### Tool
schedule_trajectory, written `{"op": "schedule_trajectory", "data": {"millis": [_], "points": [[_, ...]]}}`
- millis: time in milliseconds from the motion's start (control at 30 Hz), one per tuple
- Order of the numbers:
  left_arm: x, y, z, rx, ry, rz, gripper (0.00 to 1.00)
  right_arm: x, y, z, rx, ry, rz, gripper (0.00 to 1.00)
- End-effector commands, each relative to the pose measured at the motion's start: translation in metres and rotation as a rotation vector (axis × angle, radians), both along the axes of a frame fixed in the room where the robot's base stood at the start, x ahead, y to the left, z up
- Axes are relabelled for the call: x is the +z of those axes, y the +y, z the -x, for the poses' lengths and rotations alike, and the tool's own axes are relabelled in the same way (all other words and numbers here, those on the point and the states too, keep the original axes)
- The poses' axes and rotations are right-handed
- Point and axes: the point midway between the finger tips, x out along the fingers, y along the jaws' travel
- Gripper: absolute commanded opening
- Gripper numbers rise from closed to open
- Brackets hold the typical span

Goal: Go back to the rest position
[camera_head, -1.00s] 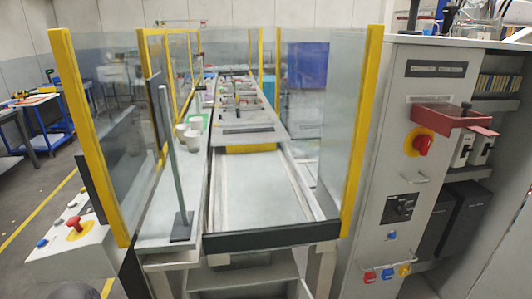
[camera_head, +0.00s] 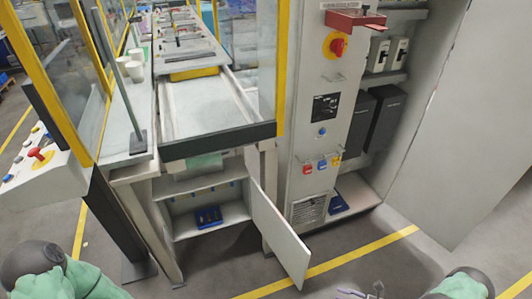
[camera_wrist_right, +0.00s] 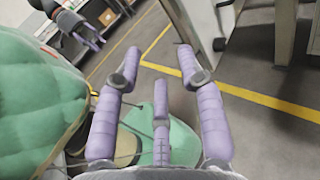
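My right gripper (camera_wrist_right: 160,75) has three purple fingers spread apart with nothing between them; it is open and empty. Its fingertips also show at the bottom edge of the head view (camera_head: 366,292), over the floor. Another purple-fingered gripper, my left gripper (camera_wrist_right: 88,28), shows small at the top left of the right wrist view and is partly cut off. Its opening is unclear. My left gripper is not visible in the head view.
An open cabinet (camera_head: 240,180) under the machine holds a blue tray (camera_head: 208,217). Its door (camera_head: 278,232) swings out toward me. A tall control cabinet (camera_head: 318,115) stands at the right, its side door open. Grey floor with a yellow line (camera_head: 340,260) is clear in front.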

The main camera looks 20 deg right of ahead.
Motion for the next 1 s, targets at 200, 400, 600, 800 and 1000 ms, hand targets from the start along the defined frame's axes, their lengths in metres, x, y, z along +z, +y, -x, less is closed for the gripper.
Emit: {"op": "schedule_trajectory", "data": {"millis": [200, 400, 600, 800, 1000], "points": [[0.001, 0.000, 0.000, 0.000, -0.001, 0.000, 0.40, -0.009, 0.035, -0.011, 0.134, 0.047, 0.053, 0.40], [0.003, 0.000, 0.000, 0.000, -0.001, 0.000, 0.40, -0.020, 0.079, -0.017, 0.310, 0.092, 0.139, 0.40], [0.006, 0.000, 0.000, 0.000, 0.000, 0.000, 0.40, -0.033, 0.137, -0.014, 0.589, 0.118, 0.315, 0.40], [0.010, 0.000, 0.000, 0.000, -0.001, 0.000, 0.40, -0.045, 0.186, -0.001, 0.928, 0.058, 0.604, 0.40], [0.014, 0.000, 0.000, 0.000, 0.000, 0.000, 0.40, -0.047, 0.215, 0.000, 1.199, -0.125, 0.924, 0.40]]}}
